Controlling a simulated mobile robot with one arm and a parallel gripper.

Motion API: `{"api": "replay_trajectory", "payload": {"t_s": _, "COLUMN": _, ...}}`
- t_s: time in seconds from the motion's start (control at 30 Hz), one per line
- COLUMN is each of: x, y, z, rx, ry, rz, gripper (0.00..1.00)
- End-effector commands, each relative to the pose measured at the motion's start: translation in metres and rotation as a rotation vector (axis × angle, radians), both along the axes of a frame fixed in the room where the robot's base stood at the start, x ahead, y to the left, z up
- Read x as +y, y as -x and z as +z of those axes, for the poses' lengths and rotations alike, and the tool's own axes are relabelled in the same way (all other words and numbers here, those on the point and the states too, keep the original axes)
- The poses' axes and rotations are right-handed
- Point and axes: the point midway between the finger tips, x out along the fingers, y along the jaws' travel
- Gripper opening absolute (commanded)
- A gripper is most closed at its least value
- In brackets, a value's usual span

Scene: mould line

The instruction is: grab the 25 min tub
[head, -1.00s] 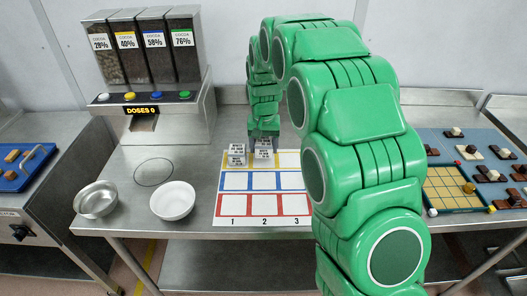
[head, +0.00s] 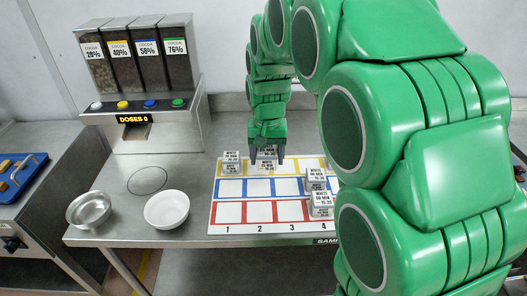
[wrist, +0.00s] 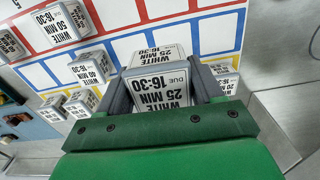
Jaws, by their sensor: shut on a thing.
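The 25 min tub, a small grey box with white labels, is between my gripper's fingers in the wrist view (wrist: 158,88). Its labels read WHITE, 25 MIN, 16-30. My gripper (wrist: 165,84) is shut on it, one dark finger on each side. In the head view my gripper (head: 267,156) points down at the yellow row of the board, with the tub (head: 267,165) under it. I cannot tell whether the tub is lifted off the board.
The numbered board (head: 262,230) holds other tubs: one left of my gripper (head: 231,162) and two at right (head: 316,180) (head: 320,205). A tub marked 20 MIN (wrist: 222,70) is close to the right finger. A white bowl (head: 167,210), metal bowl (head: 89,209) and cocoa dispenser (head: 150,95) stand left.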

Motion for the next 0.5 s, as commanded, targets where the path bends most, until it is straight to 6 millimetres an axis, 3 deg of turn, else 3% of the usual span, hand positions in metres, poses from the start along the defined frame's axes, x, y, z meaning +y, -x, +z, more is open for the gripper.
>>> {"api": "replay_trajectory", "payload": {"t_s": 0.2, "x": -0.004, "y": 0.017, "z": 0.010, "rx": -0.004, "ry": -0.001, "rz": 0.000, "gripper": 0.32}}
{"api": "replay_trajectory", "payload": {"t_s": 0.5, "x": -0.005, "y": 0.024, "z": 0.020, "rx": -0.001, "ry": 0.000, "rz": 0.000, "gripper": 0.32}}
